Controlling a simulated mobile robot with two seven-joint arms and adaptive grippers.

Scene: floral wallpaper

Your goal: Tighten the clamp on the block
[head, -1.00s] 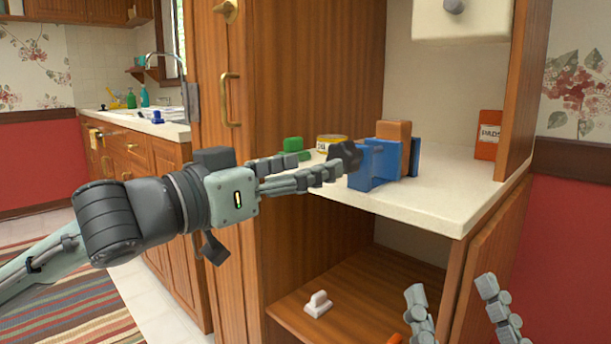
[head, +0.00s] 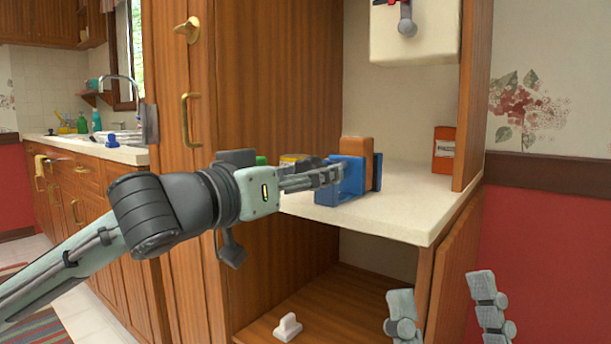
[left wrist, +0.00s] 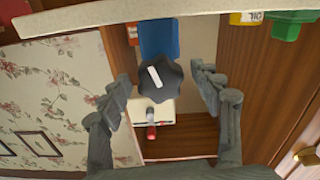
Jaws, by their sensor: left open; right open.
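The blue clamp (head: 340,185) stands on the cream counter around the orange-brown block (head: 357,146). Its dark lobed knob (left wrist: 160,82) with a white mark shows in the left wrist view, in front of the blue clamp body (left wrist: 158,40). My left gripper (head: 332,172) is at the clamp's left side. Its fingers are open on either side of the knob, with visible gaps in the left wrist view (left wrist: 163,84). In the head view these fingers hide the knob. My right gripper (head: 443,292) is open and empty at the lower right, below the counter and away from the clamp.
The counter (head: 405,205) is bare right of the clamp. An orange-red box (head: 444,150) stands behind. A yellow can (head: 292,159) and a green object (head: 261,160) are partly hidden behind my left gripper. A white object (head: 287,327) sits on the lower shelf.

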